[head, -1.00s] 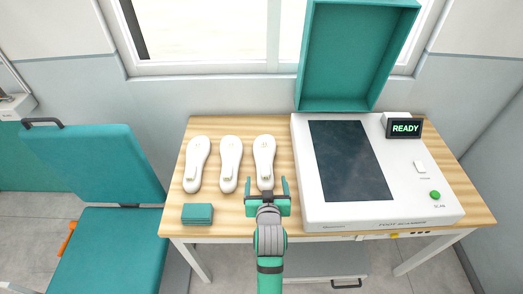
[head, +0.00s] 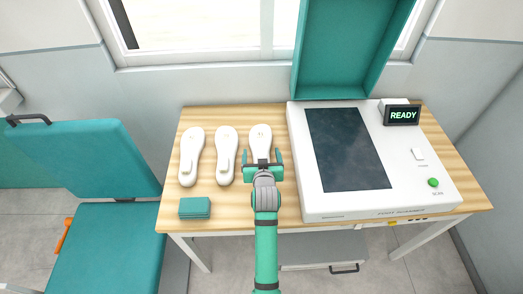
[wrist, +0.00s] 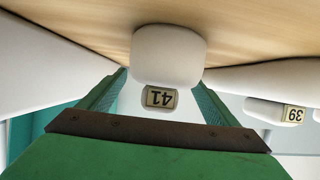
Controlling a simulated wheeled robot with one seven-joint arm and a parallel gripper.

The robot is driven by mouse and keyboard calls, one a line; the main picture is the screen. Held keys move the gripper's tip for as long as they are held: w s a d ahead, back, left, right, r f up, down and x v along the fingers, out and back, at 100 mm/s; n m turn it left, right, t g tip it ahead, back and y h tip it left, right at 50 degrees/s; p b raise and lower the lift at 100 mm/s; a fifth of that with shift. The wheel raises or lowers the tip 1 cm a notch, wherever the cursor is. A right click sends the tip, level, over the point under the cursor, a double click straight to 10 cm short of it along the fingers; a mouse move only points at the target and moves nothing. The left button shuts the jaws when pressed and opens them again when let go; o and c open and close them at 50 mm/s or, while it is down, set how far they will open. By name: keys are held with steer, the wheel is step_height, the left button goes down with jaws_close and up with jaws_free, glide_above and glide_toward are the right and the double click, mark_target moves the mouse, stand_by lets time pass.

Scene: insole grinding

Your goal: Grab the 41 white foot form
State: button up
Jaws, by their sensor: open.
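The white foot form marked 41 (wrist: 168,45) shows in the wrist view, its label upside down, between the two fingers of my gripper (wrist: 160,82). In the head view this is the rightmost foot form (head: 260,137) of the row, lying on the wooden table. My gripper (head: 263,158) is open, with one finger on each side of the form's near end, partly hiding it. I cannot tell whether the fingers touch it. A second foot form, marked 39 (wrist: 265,110), shows at the right of the wrist view and is the middle form (head: 226,155) in the head view.
A third white foot form (head: 191,156) lies at the row's left. A teal block (head: 195,208) lies at the table's (head: 230,211) front left. A white foot scanner (head: 300,180) with its READY display (head: 402,116) stands close on the right. A teal chair (head: 90,240) is left.

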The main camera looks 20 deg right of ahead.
mark_target(261, 149)
steer(key=shift+x, duration=1.1)
steer(key=c, duration=1.3)
steer(key=shift+c, duration=0.4)
steer(key=shift+r, duration=0.2)
